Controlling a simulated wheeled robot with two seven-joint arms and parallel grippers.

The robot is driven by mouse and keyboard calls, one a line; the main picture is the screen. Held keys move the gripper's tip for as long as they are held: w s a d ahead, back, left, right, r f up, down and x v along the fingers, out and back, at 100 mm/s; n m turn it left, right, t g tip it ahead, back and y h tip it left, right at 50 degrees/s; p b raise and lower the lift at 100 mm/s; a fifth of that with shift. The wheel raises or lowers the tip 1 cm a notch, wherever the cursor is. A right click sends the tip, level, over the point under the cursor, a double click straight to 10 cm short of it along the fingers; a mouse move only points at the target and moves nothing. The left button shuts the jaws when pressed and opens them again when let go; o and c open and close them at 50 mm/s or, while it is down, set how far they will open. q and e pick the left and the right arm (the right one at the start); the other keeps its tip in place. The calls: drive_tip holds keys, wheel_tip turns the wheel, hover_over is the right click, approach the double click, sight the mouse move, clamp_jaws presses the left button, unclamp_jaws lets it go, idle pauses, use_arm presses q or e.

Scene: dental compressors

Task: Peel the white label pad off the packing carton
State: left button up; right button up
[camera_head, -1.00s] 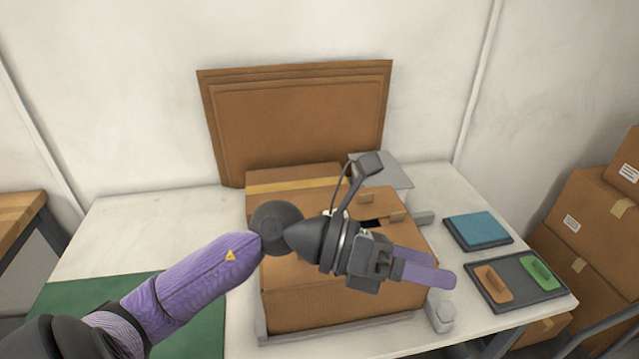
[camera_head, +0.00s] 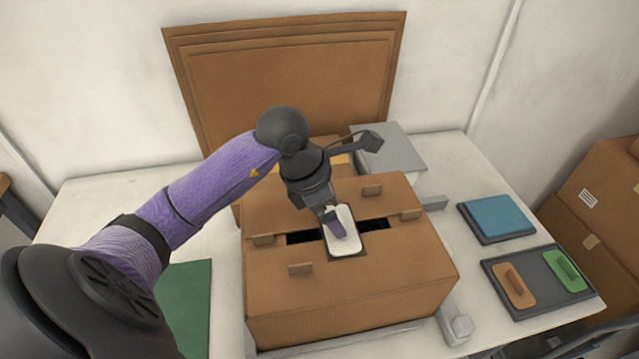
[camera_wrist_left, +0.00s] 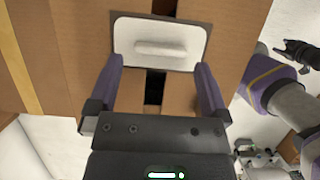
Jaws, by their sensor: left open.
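The packing carton (camera_head: 350,287) stands on the table with a dark slot across its top. The white label pad (camera_head: 337,247) lies on a darker backing over the middle of that slot. In the left wrist view the pad (camera_wrist_left: 190,38) shows a raised white ridge (camera_wrist_left: 165,49) along its middle. My left gripper (camera_head: 338,230) is above the pad, pointing down. In the left wrist view its two purple fingers (camera_wrist_left: 160,65) are apart, with nothing between them; the pad lies just past the fingertips. I cannot tell whether a fingertip touches it.
Small cardboard tabs (camera_head: 301,269) stand up on the carton top. A tray (camera_head: 535,291) with an orange and a green block and a blue pad (camera_head: 496,215) lie to the right. Flat cardboard sheets (camera_head: 290,85) lean behind. A green mat (camera_head: 190,300) lies left.

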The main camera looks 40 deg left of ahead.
use_arm(q)
drive_tip(key=shift+x, duration=1.6)
drive_tip(key=shift+r, duration=0.1)
drive_tip(key=shift+c, duration=0.3)
drive_tip(key=c, duration=1)
drive_tip(key=shift+c, duration=0.2)
drive_tip(key=shift+r+p, duration=1)
drive_tip(key=shift+r, duration=0.5)
wheel_tip(320, 180, up, 6)
drive_tip(key=p, duration=0.4)
